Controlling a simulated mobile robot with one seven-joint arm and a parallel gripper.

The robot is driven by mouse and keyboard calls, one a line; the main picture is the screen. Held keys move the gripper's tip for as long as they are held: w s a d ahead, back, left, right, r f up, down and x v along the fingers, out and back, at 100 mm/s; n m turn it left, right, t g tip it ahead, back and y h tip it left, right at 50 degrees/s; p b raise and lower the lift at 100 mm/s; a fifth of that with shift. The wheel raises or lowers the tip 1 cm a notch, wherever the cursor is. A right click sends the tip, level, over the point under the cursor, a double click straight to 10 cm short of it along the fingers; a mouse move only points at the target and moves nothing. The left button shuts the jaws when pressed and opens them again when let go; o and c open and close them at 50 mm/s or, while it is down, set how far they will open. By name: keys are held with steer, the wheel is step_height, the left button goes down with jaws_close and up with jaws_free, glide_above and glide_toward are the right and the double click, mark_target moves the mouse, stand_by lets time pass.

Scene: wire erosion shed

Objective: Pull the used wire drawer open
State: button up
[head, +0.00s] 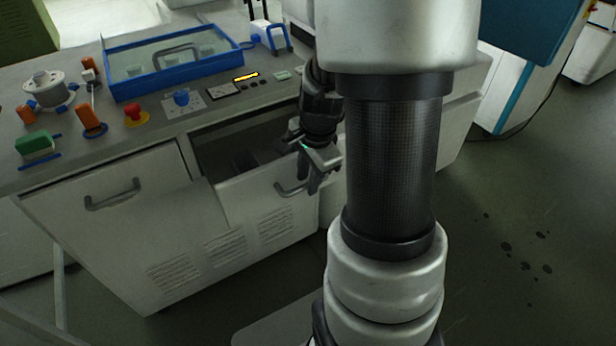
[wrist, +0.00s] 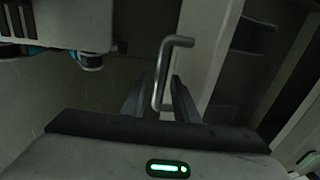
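The used wire drawer (head: 262,192) in the grey cabinet stands partly out, with its dark inside showing above the front panel. Its bent metal handle (head: 289,189) is on the right part of the front. My gripper (head: 318,178) is at the handle's right end in the head view. In the wrist view the handle (wrist: 160,75) runs between my two fingers (wrist: 160,98). The fingers look spread apart, with narrow gaps beside the bar. Any contact with the bar is hard to make out.
A second drawer with a handle (head: 113,194) is shut at the left. The worktop above carries a blue-framed glass-topped box (head: 172,63), a red button (head: 135,114) and orange and green parts. The floor (head: 480,250) at the right is clear, with dark spots.

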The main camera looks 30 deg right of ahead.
steer(key=shift+r, duration=0.1)
steer(key=s+r+p, duration=0.3)
steer(key=r+p, duration=0.2)
steer(key=r, duration=1.2)
steer(key=shift+s, duration=0.15)
steer(key=s+a+r+n+t, duration=0.2)
steer(key=s+a+r+n, duration=0.2)
steer(key=a+n, duration=0.4)
steer(key=s+a+r+n+t, duration=0.1)
steer(key=s+a+r+n, duration=0.4)
steer(key=n, duration=0.4)
step_height(320, 180, up, 15)
steer(key=p, duration=1.5)
steer(key=shift+r+p, duration=0.15)
steer(key=shift+p, duration=0.2)
